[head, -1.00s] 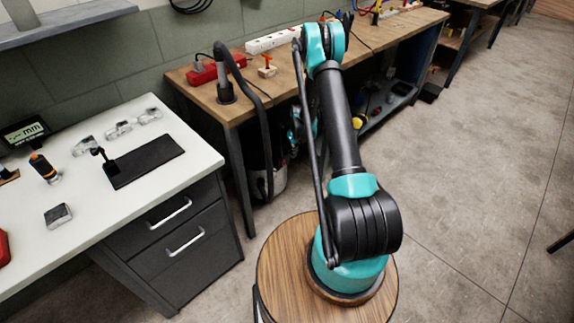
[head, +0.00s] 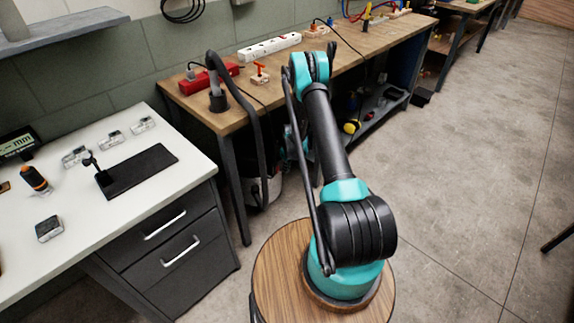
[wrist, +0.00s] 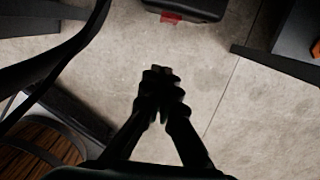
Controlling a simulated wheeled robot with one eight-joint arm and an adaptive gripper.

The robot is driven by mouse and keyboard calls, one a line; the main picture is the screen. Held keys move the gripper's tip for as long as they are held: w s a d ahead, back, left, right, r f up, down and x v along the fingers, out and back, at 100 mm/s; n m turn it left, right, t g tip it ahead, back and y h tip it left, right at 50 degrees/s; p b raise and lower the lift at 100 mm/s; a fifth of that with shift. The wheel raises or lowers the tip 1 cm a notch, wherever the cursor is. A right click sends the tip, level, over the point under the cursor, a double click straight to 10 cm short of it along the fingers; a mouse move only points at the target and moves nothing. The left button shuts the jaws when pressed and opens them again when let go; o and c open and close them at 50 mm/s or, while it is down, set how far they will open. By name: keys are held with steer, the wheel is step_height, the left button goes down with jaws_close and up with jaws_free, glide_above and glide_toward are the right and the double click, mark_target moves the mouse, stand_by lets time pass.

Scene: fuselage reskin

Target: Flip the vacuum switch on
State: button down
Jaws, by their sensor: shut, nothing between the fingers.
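My gripper (wrist: 160,74) is shut and empty in the wrist view, above the grey floor, with its fingertips together. In the head view it is hidden behind my arm, below bench height. A black hose (head: 248,125) runs from a dark nozzle (head: 218,101) on the wooden bench down to a pale canister (head: 263,187) under it, probably the vacuum. A small orange lever on a pale block (head: 260,76) sits on the bench; a similar one (head: 316,30) is farther back. I cannot tell which is the vacuum switch. A red patch (wrist: 170,17) shows on a dark box in the wrist view.
The wooden bench (head: 290,72) holds a red power block (head: 208,80) and a white power strip (head: 270,46). A white table with drawers (head: 75,220) stands at left. A dark leg (wrist: 275,65) shows in the wrist view. Open floor lies at right.

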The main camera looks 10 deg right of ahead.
mark_target(278, 170)
steer(key=w+a+f, duration=0.2)
steer(key=w+f, duration=0.1)
steer(key=f, duration=0.1)
steer(key=shift+w+a+f, duration=0.25)
steer(key=shift+w+a, duration=0.05)
